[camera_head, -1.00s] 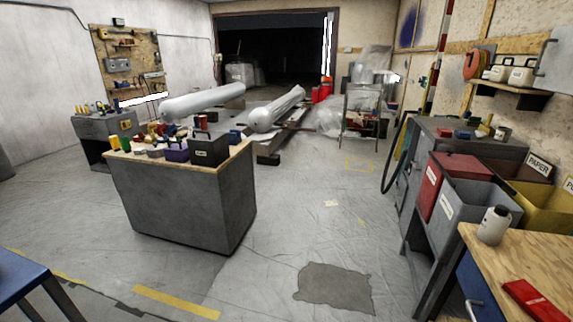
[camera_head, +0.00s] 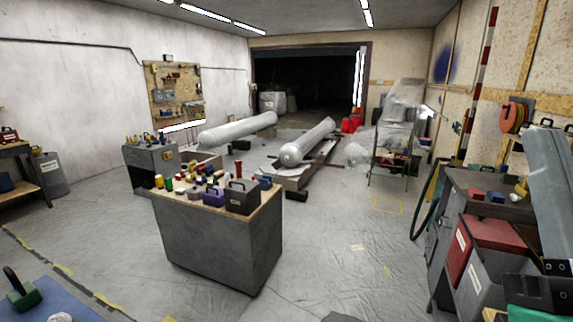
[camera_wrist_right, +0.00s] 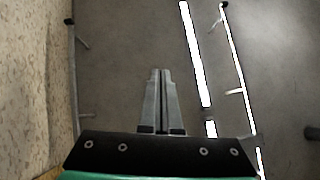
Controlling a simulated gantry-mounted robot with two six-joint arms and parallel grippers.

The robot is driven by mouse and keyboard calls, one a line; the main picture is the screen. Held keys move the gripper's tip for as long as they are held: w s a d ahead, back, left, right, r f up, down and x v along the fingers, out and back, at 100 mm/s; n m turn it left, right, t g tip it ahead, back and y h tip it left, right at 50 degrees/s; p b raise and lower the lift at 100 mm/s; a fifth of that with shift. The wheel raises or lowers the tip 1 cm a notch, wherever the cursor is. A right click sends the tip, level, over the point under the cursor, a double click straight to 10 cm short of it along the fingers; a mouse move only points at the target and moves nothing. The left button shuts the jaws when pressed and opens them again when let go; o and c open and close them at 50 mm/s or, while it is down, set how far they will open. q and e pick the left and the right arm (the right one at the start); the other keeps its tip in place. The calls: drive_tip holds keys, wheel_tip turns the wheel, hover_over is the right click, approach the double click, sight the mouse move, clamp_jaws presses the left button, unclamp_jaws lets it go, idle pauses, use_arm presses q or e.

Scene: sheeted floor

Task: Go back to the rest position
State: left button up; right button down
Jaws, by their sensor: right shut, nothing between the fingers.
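My right gripper (camera_head: 546,134) stands at the right edge of the head view, grey fingers pointing up above a black base plate and green body. In the right wrist view its fingers (camera_wrist_right: 160,73) lie side by side, shut with nothing between them. It is in front of the right-hand wall and bins, touching nothing that I can see. My left gripper is not in view.
A grey workbench (camera_head: 215,245) with small items stands at centre left. A blue table (camera_head: 60,300) is at the lower left. A grey cabinet (camera_head: 450,215) and red bin (camera_head: 478,247) stand at right. The middle floor (camera_head: 345,260) is clear. Ceiling lights (camera_wrist_right: 197,60) show in the wrist view.

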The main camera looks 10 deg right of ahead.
drive_tip(key=s+a+r+n+y+p, duration=0.15)
drive_tip(key=a+n+y, duration=0.3)
drive_tip(key=y, duration=0.55)
wheel_tip(320, 180, up, 36)
drive_tip(key=t+p, duration=0.1)
drive_tip(key=p, duration=3.5)
drive_tip(key=shift+w+a+r, duration=0.15)
drive_tip(key=shift+a, duration=0.15)
